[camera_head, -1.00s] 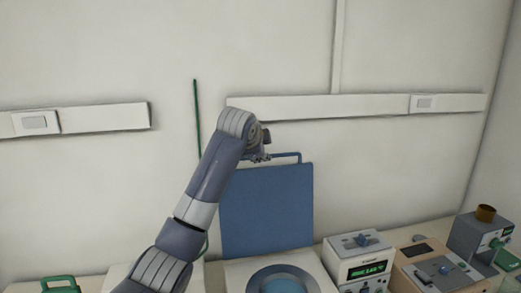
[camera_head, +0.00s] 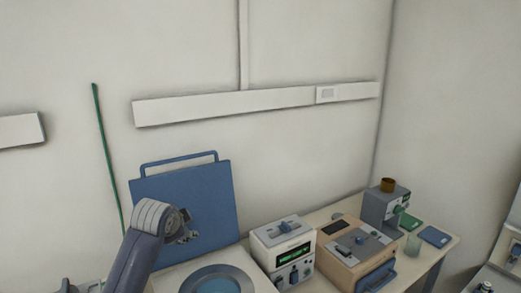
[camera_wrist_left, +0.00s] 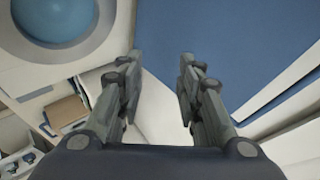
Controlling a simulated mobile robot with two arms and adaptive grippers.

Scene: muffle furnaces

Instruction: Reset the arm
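My left arm comes up from the bottom left in the head view, and its gripper (camera_head: 187,226) is in front of the lower part of a raised blue lid (camera_head: 184,200). In the left wrist view the two fingers of my left gripper (camera_wrist_left: 158,72) stand apart with nothing between them. The blue lid (camera_wrist_left: 225,40) fills the upper right of that view. A round blue opening (camera_wrist_left: 55,18) in a white top is at its upper left. My right gripper is in neither view.
On the bench stand a white device with a green display (camera_head: 288,252), a beige device (camera_head: 352,250) and a grey device with a brown cup (camera_head: 387,186). A beaker (camera_head: 413,245) and a blue pad (camera_head: 436,236) are near the right end. A white wall rail (camera_head: 230,102) runs behind.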

